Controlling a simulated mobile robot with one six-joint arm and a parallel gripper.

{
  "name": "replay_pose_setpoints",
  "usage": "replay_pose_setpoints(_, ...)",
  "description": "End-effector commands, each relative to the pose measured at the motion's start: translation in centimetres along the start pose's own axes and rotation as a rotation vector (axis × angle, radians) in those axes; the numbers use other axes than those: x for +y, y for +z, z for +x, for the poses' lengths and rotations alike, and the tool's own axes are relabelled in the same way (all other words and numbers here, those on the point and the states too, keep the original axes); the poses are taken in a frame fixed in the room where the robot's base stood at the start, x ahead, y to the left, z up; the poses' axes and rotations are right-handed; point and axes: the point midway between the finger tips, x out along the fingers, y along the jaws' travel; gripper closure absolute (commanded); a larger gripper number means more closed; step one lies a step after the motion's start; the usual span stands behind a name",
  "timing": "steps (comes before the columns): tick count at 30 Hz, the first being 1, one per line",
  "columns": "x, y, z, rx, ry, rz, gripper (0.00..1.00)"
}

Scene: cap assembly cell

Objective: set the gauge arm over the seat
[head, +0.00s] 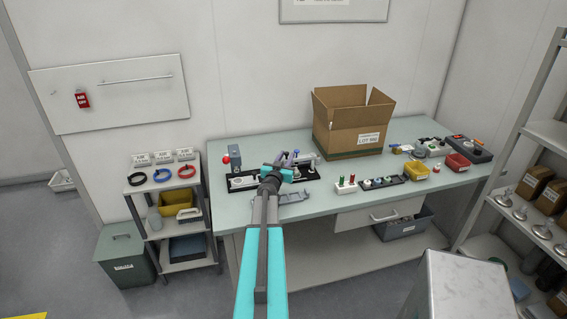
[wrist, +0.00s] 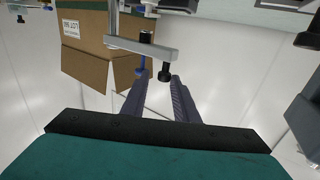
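The gauge arm (wrist: 140,46) is a grey bar on an upright post in the wrist view. It carries a black plunger with a blue tip and, at its end, a black knob (wrist: 165,73). My gripper (wrist: 160,80) has its two dark fingers apart, with the knob between or just beyond their tips; contact cannot be told. In the head view my gripper (head: 292,156) is above the black fixture plate (head: 312,184) on the bench, and my wrist hides part of it. The seat cannot be made out clearly.
An open cardboard box (head: 355,135) stands behind the fixture on the bench (head: 320,207). A grey press with a red knob (head: 235,154) stands left. The bench front between is partly clear.

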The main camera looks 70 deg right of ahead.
Motion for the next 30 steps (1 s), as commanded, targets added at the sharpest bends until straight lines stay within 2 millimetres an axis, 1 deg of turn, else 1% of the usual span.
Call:
replay_pose_setpoints(1,0.3,0.0,0.1,0.000,0.004,0.001,0.75)
replay_pose_setpoints(8,0.4,0.1,0.1,0.001,0.006,0.001,0.75)
replay_pose_setpoints(14,0.4,0.1,-0.4,0.001,0.006,0.001,0.75)
replay_pose_setpoints(20,0.3,0.1,-1.7,0.001,0.004,0.000,0.75)
replay_pose_setpoints(30,0.4,0.1,-4.7,0.001,0.004,0.000,0.75)
